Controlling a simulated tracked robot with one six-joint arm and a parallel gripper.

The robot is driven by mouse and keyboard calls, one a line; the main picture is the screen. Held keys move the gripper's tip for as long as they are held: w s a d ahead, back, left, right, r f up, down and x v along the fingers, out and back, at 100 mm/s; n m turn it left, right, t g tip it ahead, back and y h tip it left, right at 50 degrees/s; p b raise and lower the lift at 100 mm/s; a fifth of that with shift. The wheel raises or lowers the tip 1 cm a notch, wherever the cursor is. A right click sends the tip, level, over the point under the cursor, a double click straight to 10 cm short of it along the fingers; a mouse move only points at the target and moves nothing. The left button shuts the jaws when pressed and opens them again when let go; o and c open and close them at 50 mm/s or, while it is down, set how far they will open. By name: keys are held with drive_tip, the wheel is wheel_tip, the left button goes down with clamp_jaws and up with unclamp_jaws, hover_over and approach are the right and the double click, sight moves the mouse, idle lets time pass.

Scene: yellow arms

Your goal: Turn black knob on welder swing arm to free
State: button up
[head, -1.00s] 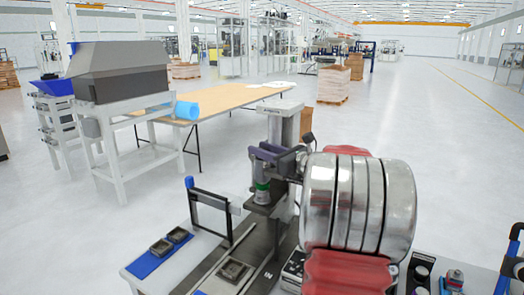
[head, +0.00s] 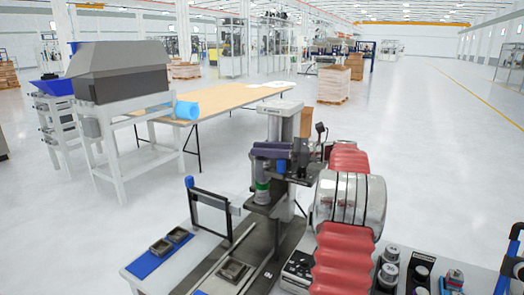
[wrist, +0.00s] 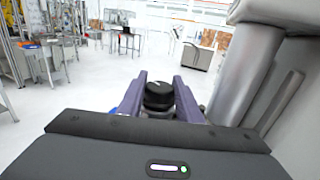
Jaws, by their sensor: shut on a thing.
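In the wrist view the black round knob (wrist: 158,95) sits between the two purple fingers of my gripper (wrist: 159,85), which are shut on its sides. In the head view my gripper (head: 270,150) is at the welder, in front of its grey column (head: 286,122). I cannot make out the knob there. Below the gripper, the welder's metal cylinder with a green band (head: 262,185) points down over a dark block. The knob's markings are not readable, so its turned position cannot be told.
The bench (head: 150,285) below holds a black upright frame (head: 210,210), blue pads with small square parts (head: 170,243) and several knobs or cylinders at right. A wooden-topped table (head: 225,98) stands behind. Grey tubes (wrist: 250,60) stand close on the right in the wrist view.

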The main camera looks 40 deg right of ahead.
drive_tip(key=shift+n+g+y, duration=1)
drive_tip(key=shift+g+y, duration=0.1)
drive_tip(key=shift+y, duration=0.1)
drive_tip(key=shift+n+g+y, duration=0.5)
drive_tip(key=shift+g, duration=0.1)
drive_tip(key=o, duration=1)
drive_tip(key=shift+o, duration=0.2)
drive_tip(key=shift+d, duration=0.1)
